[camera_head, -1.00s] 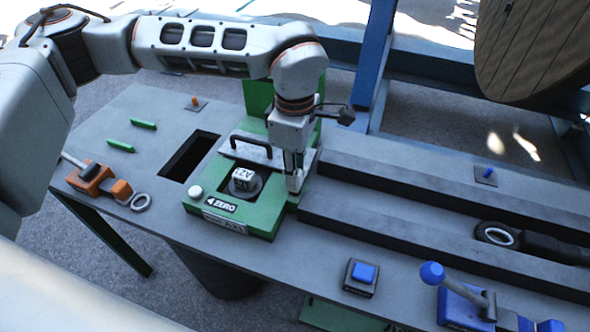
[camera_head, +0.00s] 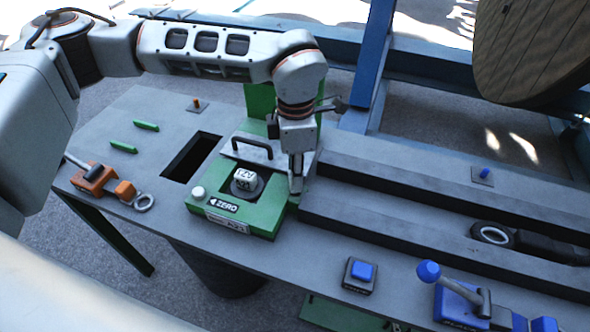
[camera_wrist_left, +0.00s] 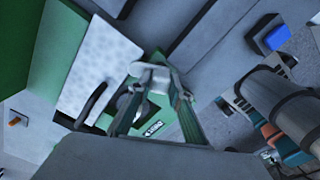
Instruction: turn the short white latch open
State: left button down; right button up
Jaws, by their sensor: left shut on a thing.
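The short white latch (camera_wrist_left: 152,73) shows as a small pale piece between the fingertips of my left gripper (camera_wrist_left: 158,88) in the left wrist view. In the head view my left gripper (camera_head: 297,193) points down at the right edge of the green device (camera_head: 268,217). Its fingers are close together and hide the latch there. My right gripper is not in view.
A rectangular opening (camera_head: 190,157) lies left of the device. Raised grey rails (camera_head: 400,185) run to the right. A blue button (camera_head: 361,271) and a blue lever (camera_head: 430,272) stand in front.

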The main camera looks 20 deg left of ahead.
pick_arm(q)
jog(key=n, duration=0.3)
jog(key=shift+n, duration=0.4)
jog(key=n, duration=0.3)
jog(key=shift+n+p, duration=0.3)
jog(key=shift+p, duration=0.05)
jog(key=n, duration=0.3)
jog(key=shift+n, duration=1.1)
jog(key=c, duration=1.8)
grip_release()
jog(key=shift+c, duration=0.2)
jog(key=shift+r, duration=0.1)
